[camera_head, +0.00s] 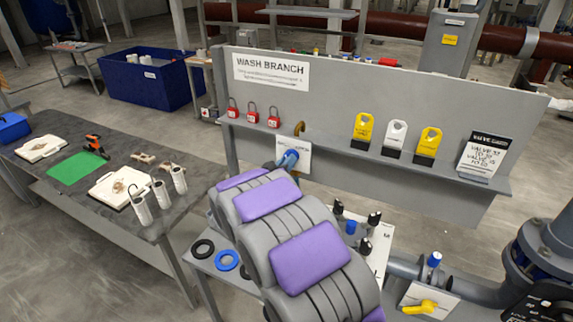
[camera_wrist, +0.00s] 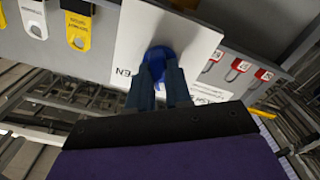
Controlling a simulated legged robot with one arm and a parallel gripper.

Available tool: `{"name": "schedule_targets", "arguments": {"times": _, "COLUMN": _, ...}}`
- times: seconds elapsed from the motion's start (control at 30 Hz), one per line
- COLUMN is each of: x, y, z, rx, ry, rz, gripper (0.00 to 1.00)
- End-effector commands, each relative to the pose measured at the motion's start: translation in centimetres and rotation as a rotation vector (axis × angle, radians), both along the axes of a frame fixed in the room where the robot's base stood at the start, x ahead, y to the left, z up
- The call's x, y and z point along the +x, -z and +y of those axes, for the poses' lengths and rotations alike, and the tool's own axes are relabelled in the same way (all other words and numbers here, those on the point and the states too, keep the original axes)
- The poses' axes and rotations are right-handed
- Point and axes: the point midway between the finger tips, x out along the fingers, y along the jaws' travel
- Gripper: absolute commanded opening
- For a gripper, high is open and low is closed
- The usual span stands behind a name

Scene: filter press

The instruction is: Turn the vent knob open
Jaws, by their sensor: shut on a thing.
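The blue vent knob (camera_wrist: 160,55) sits on a white plate (camera_wrist: 140,30) fixed to the grey panel. My gripper (camera_wrist: 161,72) is shut on the knob, with its two dark blue fingers on either side of it. The letters "EN" show on the plate beside the fingers; the rest of the lettering there is hidden. I cannot tell the knob's exact angle.
The shelf (camera_head: 345,150) above holds red padlocks (camera_head: 252,113), yellow and white tags (camera_head: 396,135) and a black-and-white sign (camera_head: 483,158). A yellow-handled valve (camera_head: 425,306) is at the lower right. A table (camera_head: 60,185) with several items stands at left.

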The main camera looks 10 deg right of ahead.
Motion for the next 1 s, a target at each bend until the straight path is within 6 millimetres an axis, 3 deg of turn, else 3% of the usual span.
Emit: {"name": "schedule_targets", "arguments": {"times": 1.0, "x": -0.03, "y": 0.69, "z": 0.10, "rx": 0.782, "ry": 0.002, "rz": -0.557, "gripper": 0.00}}
